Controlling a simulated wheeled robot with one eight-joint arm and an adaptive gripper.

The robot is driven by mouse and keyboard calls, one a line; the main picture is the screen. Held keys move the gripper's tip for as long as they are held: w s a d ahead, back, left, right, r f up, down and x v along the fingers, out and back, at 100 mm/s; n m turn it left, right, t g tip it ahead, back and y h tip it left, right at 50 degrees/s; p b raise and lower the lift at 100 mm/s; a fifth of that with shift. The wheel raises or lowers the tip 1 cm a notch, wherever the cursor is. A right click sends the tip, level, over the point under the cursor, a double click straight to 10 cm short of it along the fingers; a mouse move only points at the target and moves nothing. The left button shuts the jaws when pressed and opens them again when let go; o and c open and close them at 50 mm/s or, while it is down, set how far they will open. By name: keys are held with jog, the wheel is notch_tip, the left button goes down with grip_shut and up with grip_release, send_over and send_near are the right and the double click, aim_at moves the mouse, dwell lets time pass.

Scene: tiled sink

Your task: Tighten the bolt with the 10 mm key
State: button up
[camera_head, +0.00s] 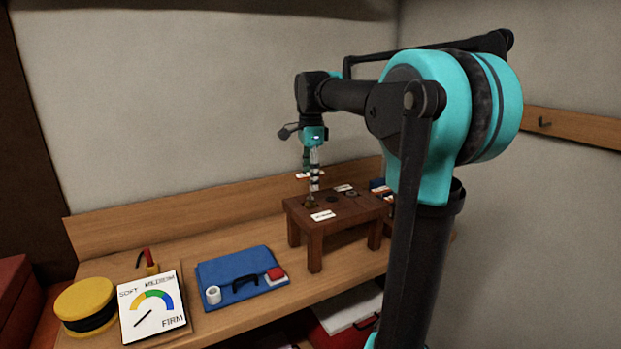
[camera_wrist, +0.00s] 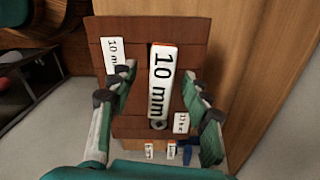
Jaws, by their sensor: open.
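A key with a white "10 mm" label (camera_wrist: 162,85) stands upright over the dark brown wooden rack (camera_wrist: 190,30). Its banded upper part (camera_head: 314,172) shows in the head view above the rack (camera_head: 345,213). My gripper (camera_wrist: 158,76) is open, with one finger on each side of the key's label. A gap shows on both sides in the wrist view. In the head view my gripper (camera_head: 314,150) points down at the rack's left part. The key's lower end is hard to make out, and I cannot clearly identify the bolt.
A second "10 mm" tag (camera_wrist: 113,53) lies on the rack. A gauge card (camera_head: 152,307) and a yellow reel (camera_head: 84,299) are left. The wall stands close behind the rack.

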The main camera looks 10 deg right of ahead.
jog(key=shift+r, duration=3.5)
